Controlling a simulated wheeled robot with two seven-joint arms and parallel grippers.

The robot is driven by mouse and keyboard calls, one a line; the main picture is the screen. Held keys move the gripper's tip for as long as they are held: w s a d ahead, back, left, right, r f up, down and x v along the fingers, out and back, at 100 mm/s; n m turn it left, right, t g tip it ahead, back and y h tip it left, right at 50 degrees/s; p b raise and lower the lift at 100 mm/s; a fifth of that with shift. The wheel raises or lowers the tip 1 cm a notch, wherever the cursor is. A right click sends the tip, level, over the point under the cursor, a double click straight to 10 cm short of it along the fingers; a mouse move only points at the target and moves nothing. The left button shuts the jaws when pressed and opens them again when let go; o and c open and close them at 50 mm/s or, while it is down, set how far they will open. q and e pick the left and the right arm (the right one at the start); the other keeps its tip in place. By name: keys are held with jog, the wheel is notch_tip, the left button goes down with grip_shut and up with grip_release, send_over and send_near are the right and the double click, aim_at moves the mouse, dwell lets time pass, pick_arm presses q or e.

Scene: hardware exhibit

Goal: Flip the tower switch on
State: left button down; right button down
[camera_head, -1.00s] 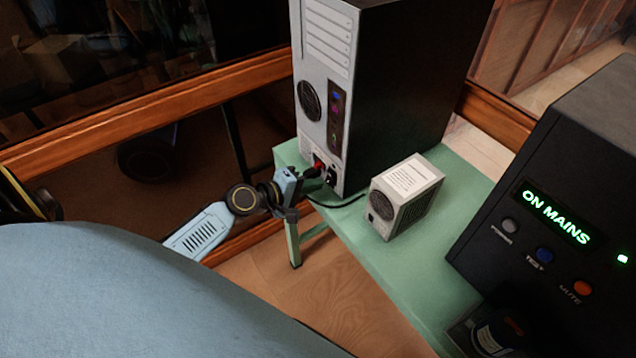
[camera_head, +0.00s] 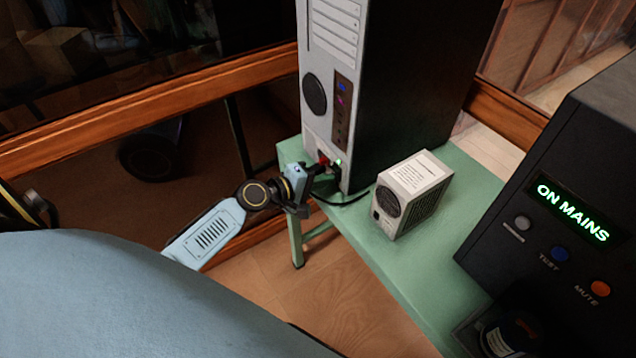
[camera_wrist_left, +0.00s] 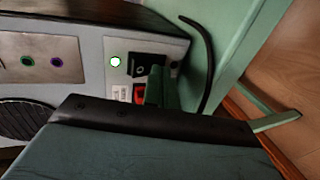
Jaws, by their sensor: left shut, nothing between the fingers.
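The tower (camera_head: 415,85) is a tall dark case with a silver back panel, standing on a green table. Low on that panel sits a red switch (camera_head: 322,158), also seen in the left wrist view (camera_wrist_left: 139,93), partly hidden by my fingertips. A green light (camera_wrist_left: 115,61) glows beside it, next to a black socket-like piece (camera_wrist_left: 148,66). The light also shows in the head view (camera_head: 339,162). My left gripper (camera_head: 318,168) is shut and empty, its fingertips at the switch area; I cannot tell whether they touch. My right gripper is out of view.
A small pale box with a fan (camera_head: 412,192) stands on the green table (camera_head: 400,260), right of the tower. A black cable (camera_head: 345,202) runs behind my gripper. A dark unit reading "ON MAINS" (camera_head: 575,210) stands at right. A wooden rail (camera_head: 150,100) crosses behind.

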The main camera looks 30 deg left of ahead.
pick_arm(q)
jog(key=shift+r, duration=0.2)
jog(key=shift+r, duration=0.15)
jog(key=shift+w+r+p, duration=0.1)
jog(key=shift+r+p, duration=0.55)
jog(key=shift+p, duration=0.15)
jog(key=shift+s+r, duration=0.1)
jog(key=shift+s, duration=0.15)
jog(key=v, duration=1.3)
jog(key=shift+a+r, duration=0.2)
